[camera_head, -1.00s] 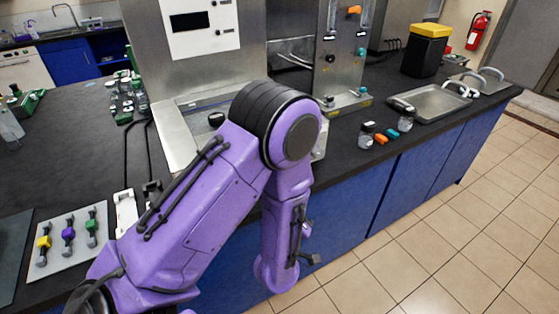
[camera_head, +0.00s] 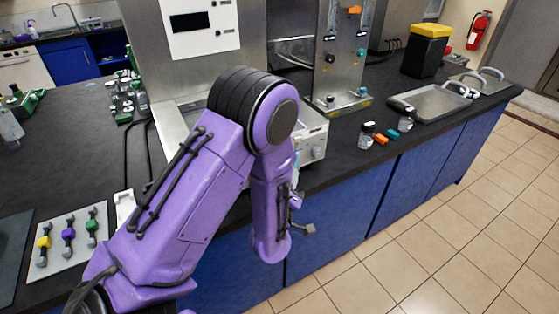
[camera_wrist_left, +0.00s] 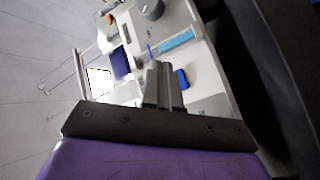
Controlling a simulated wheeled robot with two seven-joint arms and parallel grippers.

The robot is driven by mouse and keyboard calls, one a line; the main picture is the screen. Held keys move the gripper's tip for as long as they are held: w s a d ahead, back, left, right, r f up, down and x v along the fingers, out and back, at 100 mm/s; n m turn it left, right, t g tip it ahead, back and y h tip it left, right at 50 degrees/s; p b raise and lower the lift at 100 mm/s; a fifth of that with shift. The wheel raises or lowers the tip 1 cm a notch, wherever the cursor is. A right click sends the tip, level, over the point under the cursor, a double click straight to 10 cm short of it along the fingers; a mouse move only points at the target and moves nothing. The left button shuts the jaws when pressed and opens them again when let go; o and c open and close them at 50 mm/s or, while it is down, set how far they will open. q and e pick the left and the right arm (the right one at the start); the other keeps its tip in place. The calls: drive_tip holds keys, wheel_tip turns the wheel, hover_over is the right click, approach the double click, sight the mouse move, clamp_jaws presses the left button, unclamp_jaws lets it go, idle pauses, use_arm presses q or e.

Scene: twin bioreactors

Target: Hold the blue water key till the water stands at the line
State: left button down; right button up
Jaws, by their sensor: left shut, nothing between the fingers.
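My left gripper (camera_wrist_left: 164,84) shows in the left wrist view with its grey fingers shut and empty, over a white device (camera_wrist_left: 207,78). A blue key (camera_wrist_left: 181,78) sits on the device just right of the fingers. I cannot tell whether they touch it. A light blue strip (camera_wrist_left: 177,40) lies beyond the fingertips, but I cannot make out a water level or a line. In the head view, my purple left arm stands in front of a white box (camera_head: 313,148) with a knob, and the fingers cannot be clearly made out. My right gripper is in neither view.
A white board with yellow, purple and green handled pieces (camera_head: 68,236) lies at the left of the dark counter. Small bottles (camera_head: 367,134), orange and teal pieces and a metal tray (camera_head: 432,103) are at the right. The tiled floor in front is clear.

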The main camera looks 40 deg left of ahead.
use_arm(q)
drive_tip(key=shift+w+a, duration=0.3)
drive_tip(key=shift+a, duration=0.4)
drive_tip(key=shift+w+a, duration=0.25)
drive_tip(key=shift+a, duration=0.4)
drive_tip(key=shift+a, duration=0.15)
idle(0.9)
drive_tip(key=shift+w+a, duration=0.1)
drive_tip(key=shift+a, duration=0.15)
drive_tip(key=shift+w+a, duration=0.15)
drive_tip(key=shift+a, duration=0.25)
idle(5.0)
